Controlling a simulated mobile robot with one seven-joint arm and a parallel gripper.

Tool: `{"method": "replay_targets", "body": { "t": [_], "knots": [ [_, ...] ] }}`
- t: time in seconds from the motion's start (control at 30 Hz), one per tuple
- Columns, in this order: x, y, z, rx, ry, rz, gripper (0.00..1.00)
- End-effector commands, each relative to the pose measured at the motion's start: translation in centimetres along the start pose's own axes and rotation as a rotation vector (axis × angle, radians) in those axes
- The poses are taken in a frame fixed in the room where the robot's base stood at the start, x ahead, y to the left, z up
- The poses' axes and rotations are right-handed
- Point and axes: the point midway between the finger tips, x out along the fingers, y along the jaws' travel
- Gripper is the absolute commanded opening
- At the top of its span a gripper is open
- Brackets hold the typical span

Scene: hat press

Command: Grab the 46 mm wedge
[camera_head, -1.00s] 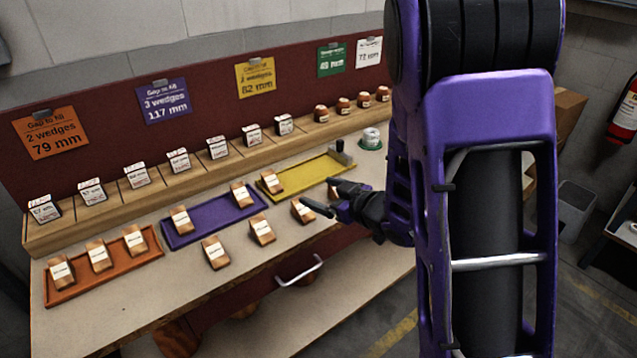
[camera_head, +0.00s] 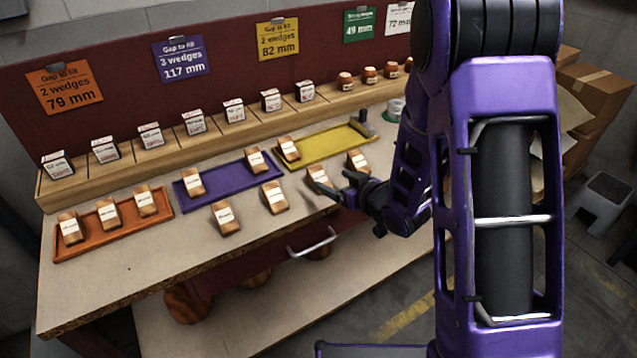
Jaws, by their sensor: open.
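Several small wooden wedges with white labels are in view; their lettering is too small to read, so I cannot tell which is the 46 mm one. Loose on the bench, in a slanting row, are a left wedge (camera_head: 225,218), a middle wedge (camera_head: 274,197), a wedge by my gripper (camera_head: 317,177) and a far right wedge (camera_head: 358,160). My gripper (camera_head: 335,187) is open and empty near the bench's front edge, its fingers pointing left. It is just right of and in front of the third wedge; I cannot tell whether it touches.
An orange tray (camera_head: 92,242) holds three wedges, a purple tray (camera_head: 226,181) two and a yellow tray (camera_head: 335,147) one. Labelled blocks stand along a wooden ledge (camera_head: 120,170) behind. A metal handle (camera_head: 312,244) sticks out below the front edge. The bench's front left is clear.

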Motion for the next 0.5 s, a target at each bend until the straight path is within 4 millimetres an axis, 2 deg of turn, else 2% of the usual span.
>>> {"method": "replay_targets", "body": {
  "t": [0.1,0.33,0.5],
  "knots": [
    [1.7,0.0,0.1,-0.002,0.000,-0.002,0.85],
    [3.4,-0.2,0.1,-0.002,0.000,-0.002,0.85],
    [6.0,-0.7,0.1,-0.003,0.000,-0.002,0.85]
  ]
}}
